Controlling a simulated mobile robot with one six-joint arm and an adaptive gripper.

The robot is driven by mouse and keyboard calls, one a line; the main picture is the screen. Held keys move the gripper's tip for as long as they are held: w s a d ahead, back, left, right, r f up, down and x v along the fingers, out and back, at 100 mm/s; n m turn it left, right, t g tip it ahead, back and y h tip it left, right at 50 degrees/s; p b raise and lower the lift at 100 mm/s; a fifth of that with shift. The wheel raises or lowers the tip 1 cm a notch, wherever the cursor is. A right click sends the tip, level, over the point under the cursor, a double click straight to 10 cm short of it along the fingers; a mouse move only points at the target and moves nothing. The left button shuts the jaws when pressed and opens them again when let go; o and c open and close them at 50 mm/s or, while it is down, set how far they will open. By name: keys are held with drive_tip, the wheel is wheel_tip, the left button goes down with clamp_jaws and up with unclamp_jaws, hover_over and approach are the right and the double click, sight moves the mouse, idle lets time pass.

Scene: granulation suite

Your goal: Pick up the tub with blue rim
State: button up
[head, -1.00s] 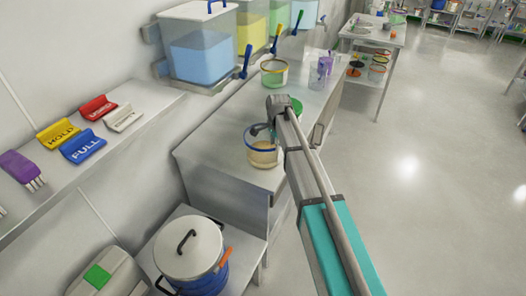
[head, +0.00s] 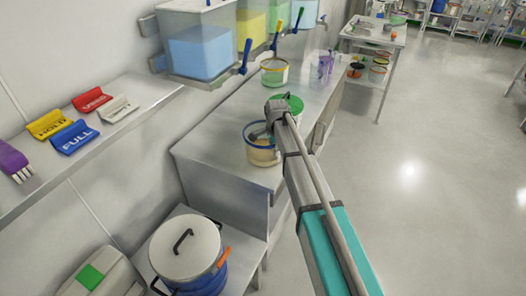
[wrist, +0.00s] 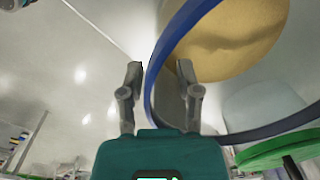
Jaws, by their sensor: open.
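The tub with blue rim (head: 262,155) stands on the near end of the steel bench and has pale tan contents. My gripper (head: 261,134) is at its rim in the head view, largely hidden by my own wrist. In the wrist view the blue rim (wrist: 151,100) passes between the open fingers of my gripper (wrist: 160,72). The right finger overlaps the inside of the tub and the left finger is outside. I cannot tell whether either finger touches the wall.
A green-rimmed tub (head: 293,103) stands just behind, close to my wrist. A yellowish tub (head: 274,75) and purple cups (head: 322,66) are farther along the bench. Clear wall bins (head: 200,45) overhang the bench at the left. A lidded pot (head: 185,250) stands below. The floor at right is clear.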

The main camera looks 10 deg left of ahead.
drive_tip(key=shift+f, duration=0.3)
idle(0.5)
clamp_jaws()
